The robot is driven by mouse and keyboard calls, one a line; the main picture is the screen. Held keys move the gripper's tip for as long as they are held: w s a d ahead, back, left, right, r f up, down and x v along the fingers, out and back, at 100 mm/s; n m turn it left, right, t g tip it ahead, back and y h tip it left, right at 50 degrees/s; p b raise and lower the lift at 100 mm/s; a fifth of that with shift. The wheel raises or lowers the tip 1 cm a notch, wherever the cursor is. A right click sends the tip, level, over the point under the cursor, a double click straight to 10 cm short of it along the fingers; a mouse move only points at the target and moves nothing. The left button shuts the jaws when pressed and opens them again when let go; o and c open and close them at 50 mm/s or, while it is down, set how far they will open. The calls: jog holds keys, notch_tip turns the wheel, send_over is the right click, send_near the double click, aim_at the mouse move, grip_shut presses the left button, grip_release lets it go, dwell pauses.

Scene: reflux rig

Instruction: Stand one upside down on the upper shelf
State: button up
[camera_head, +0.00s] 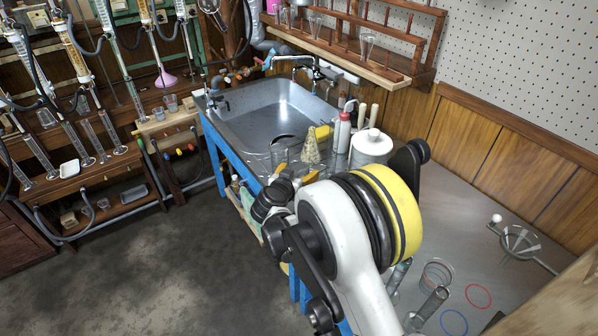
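The upper shelf is a wooden wall shelf (345,58) above the sink, at the top of the head view. Clear glass vessels stand on it: one tapered glass (367,46) near its middle and others (315,20) farther left. A wooden peg rack (395,33) stands along its back. My white, yellow and black arm fills the lower middle of the view, over the bench. Black parts show on both sides of it, but I cannot make out my gripper's fingertips or anything held.
A steel sink (265,115) lies below the shelf. Bottles (343,132) and a white lidded pot (371,147) crowd its right side. Clear glass cylinders (433,302) and rings (478,295) lie on the grey bench (455,225). Glass columns fill the left. The floor (150,260) is clear.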

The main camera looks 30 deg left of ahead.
jog(key=shift+r, duration=0.2)
jog(key=p+v, duration=0.4)
jog(key=v, duration=0.8)
jog(key=shift+p, duration=0.3)
jog(key=shift+s+f, duration=0.1)
